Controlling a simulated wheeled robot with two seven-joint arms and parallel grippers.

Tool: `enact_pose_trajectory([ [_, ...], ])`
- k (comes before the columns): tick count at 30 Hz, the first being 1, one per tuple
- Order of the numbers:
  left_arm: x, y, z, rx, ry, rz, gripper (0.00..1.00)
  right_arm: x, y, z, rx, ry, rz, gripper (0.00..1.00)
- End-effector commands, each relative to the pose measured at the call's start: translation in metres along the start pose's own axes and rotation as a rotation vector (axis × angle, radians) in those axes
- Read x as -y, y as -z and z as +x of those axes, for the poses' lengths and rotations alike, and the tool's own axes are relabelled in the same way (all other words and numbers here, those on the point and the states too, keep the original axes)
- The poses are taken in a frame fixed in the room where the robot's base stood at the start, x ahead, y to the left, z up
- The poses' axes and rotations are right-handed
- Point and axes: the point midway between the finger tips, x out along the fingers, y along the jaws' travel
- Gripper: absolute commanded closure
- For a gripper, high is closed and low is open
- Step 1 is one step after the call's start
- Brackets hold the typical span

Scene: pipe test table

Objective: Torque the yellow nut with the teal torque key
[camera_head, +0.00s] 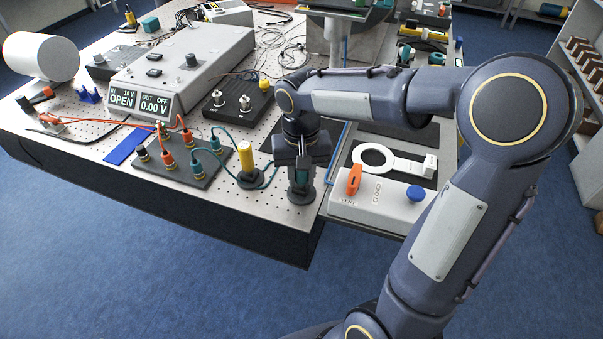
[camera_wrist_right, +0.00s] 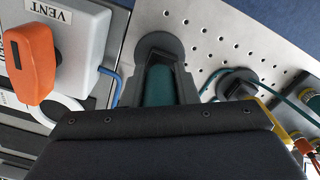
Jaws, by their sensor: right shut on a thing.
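The teal torque key (camera_head: 300,179) stands at the front edge of the perforated table, at a dark round base (camera_head: 301,196). My right gripper (camera_head: 302,170) points down and is shut on it. In the right wrist view the teal key (camera_wrist_right: 159,86) sits between the two dark fingers, with the round base (camera_wrist_right: 160,46) at its lower end. The gripper hides part of the key. A small yellow piece (camera_head: 264,84), which looks like the yellow nut, is at the back right of a dark block (camera_head: 238,103) with silver posts. My left gripper is out of view.
A yellow cylinder (camera_head: 247,158) on a similar round base stands left of my right gripper, near looping teal cable. A dark plate with several plugs (camera_head: 187,158) is farther left. A panel with an orange handle (camera_head: 354,180) and blue knob (camera_head: 415,193) lies right.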

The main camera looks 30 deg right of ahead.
Motion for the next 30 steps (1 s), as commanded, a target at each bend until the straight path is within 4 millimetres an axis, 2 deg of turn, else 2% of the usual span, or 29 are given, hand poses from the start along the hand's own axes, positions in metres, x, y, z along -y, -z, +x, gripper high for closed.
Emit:
enact_pose_trajectory([
  [12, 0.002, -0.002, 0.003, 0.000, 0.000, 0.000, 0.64, 0.000, 0.000, 0.007, -0.001, 0.001, 0.001, 1.00],
  [13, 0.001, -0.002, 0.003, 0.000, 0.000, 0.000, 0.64, 0.000, 0.000, 0.007, -0.001, 0.001, 0.001, 0.72],
  [18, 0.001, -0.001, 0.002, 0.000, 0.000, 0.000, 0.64, 0.000, 0.000, 0.006, -0.001, 0.001, 0.001, 0.52],
  [28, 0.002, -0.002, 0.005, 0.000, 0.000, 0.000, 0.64, -0.001, 0.000, 0.007, 0.000, 0.001, 0.002, 0.52],
  [30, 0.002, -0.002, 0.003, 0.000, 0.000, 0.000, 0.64, 0.000, 0.001, -0.003, -0.005, 0.002, 0.001, 0.52],
])
